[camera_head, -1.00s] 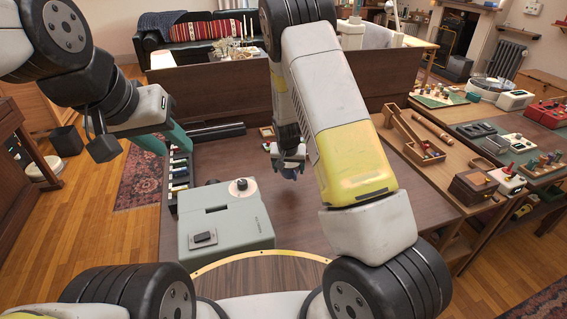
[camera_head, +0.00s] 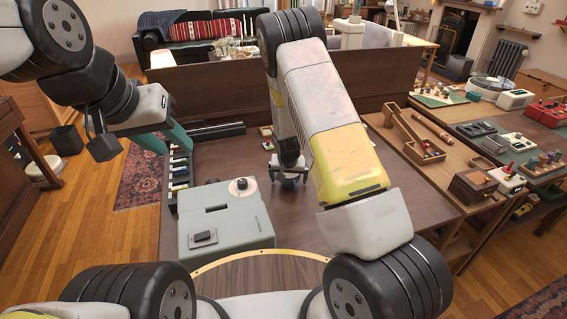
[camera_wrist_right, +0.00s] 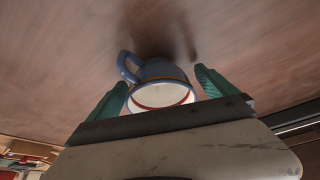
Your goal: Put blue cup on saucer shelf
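The blue cup (camera_wrist_right: 155,72) shows in the right wrist view with its handle to the upper left and its pale, red-lined opening towards the camera. My right gripper (camera_wrist_right: 163,76) is open, with one green finger on each side of the cup and narrow gaps visible. In the head view the right gripper (camera_head: 286,170) is low over the brown table, with the small blue cup (camera_head: 289,184) partly hidden under it. My left gripper (camera_head: 176,148) is open and empty at the table's left edge. I cannot make out a saucer shelf for certain.
A grey box-shaped machine (camera_head: 225,232) with a round knob stands at the table's front left. A dark rack with several coloured items (camera_head: 179,172) lies along the left edge. Wooden trays (camera_head: 424,150) are on the right. The brown table (camera_head: 245,165) is bare around the cup.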

